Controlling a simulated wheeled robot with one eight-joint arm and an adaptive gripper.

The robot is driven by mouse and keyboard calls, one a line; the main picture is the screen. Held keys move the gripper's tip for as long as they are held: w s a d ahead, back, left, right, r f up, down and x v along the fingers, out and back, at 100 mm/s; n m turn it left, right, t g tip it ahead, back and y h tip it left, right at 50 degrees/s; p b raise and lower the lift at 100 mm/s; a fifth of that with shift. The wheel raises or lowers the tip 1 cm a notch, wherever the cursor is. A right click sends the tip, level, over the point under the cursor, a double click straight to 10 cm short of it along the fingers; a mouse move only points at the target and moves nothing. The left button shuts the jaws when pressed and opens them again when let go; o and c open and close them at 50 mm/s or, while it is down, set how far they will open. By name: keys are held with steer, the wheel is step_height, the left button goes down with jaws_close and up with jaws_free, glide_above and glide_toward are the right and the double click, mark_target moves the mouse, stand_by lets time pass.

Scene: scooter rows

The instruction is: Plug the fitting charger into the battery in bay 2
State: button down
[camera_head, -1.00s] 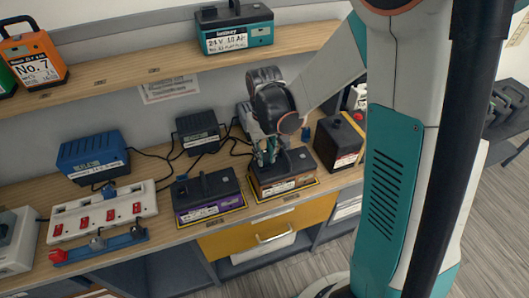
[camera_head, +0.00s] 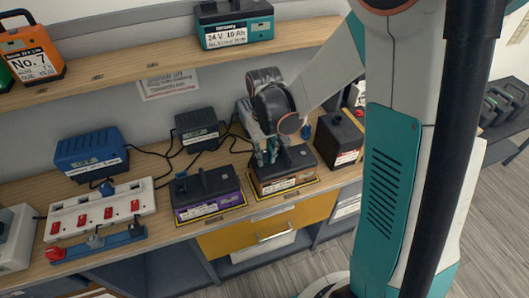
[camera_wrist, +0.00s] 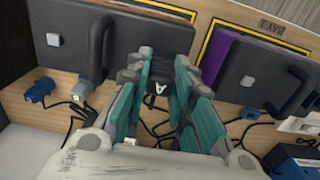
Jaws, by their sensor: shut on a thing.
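The bay 2 battery (camera_head: 285,172), dark-topped with a brown front, stands in a yellow-edged bay at the shelf's middle; its dark top and handle also show in the wrist view (camera_wrist: 75,40). My gripper (camera_head: 268,158) is over the rear left part of it; its teal fingers also show in the wrist view (camera_wrist: 157,85). They are shut on a small dark plug marked "A" (camera_wrist: 156,88), close to the battery's edge. The fingers hide the plug's far end, so I cannot tell whether it touches the battery. A dark charger (camera_head: 197,130) and a blue charger (camera_head: 90,154) stand behind.
A purple-fronted battery (camera_head: 208,195) stands left, in BAY 1, and another dark battery (camera_head: 338,141) right. Loose blue (camera_wrist: 40,90) and grey (camera_wrist: 81,90) plugs lie beside black cables. A white power strip (camera_head: 100,209) is at left. The upper shelf (camera_head: 150,70) holds more batteries.

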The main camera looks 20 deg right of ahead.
steer(key=shift+f, duration=0.15)
steer(key=c, duration=1.3)
jaws_free()
step_height(320, 180, up, 12)
steer(key=shift+r, duration=0.1)
